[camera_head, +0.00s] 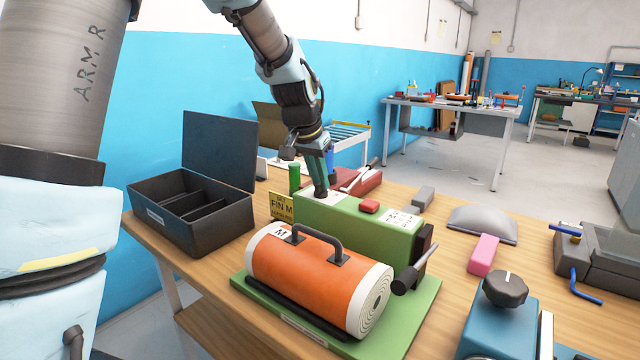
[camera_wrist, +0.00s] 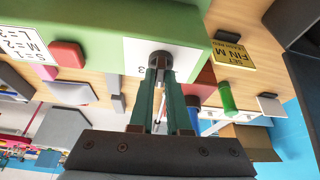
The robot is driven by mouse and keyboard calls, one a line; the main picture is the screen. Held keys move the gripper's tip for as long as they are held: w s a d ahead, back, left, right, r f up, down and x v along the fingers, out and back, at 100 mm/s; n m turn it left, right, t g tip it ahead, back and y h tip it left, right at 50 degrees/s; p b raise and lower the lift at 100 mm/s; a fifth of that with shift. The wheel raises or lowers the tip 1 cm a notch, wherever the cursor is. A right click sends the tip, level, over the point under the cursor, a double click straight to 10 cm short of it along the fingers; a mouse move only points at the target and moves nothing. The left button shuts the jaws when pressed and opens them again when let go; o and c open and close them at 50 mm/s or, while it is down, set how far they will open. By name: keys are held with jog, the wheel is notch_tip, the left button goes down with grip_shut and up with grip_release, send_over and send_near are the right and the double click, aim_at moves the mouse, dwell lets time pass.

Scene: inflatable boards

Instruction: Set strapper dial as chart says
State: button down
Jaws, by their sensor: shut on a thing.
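The green strapper (camera_head: 350,225) stands on the wooden table behind an orange roll (camera_head: 305,275) tagged "M". A white chart (camera_head: 402,219) sits on the strapper; in the wrist view the chart (camera_wrist: 22,45) reads in part "S=1, M=2, L=3", cut by the frame edge. My gripper (camera_head: 320,188) points down at the strapper's left end. In the wrist view my gripper (camera_wrist: 163,80) is shut on the dark dial (camera_wrist: 160,57), which sits on a white plate with a "3" showing. The fingers hide most of the dial, so I cannot read its setting.
A yellow card (camera_head: 281,207) reading "FIN M" stands behind the roll. A red button (camera_head: 369,206) is on the strapper's top. A black handle (camera_head: 412,272) sticks out at its right end. An open black box (camera_head: 195,205) is at left, a pink block (camera_head: 483,254) at right.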

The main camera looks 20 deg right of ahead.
jog(key=shift+m, duration=0.5)
jog(key=c, duration=0.9)
grip_release()
jog(key=shift+r, duration=0.1)
jog(key=b+v, duration=0.1)
jog(key=v, duration=0.4)
jog(key=b+v, duration=0.1)
jog(key=v, duration=0.4)
jog(key=shift+w+a+r, duration=0.15)
jog(key=shift+a+r, duration=0.1)
jog(key=shift+r, duration=0.05)
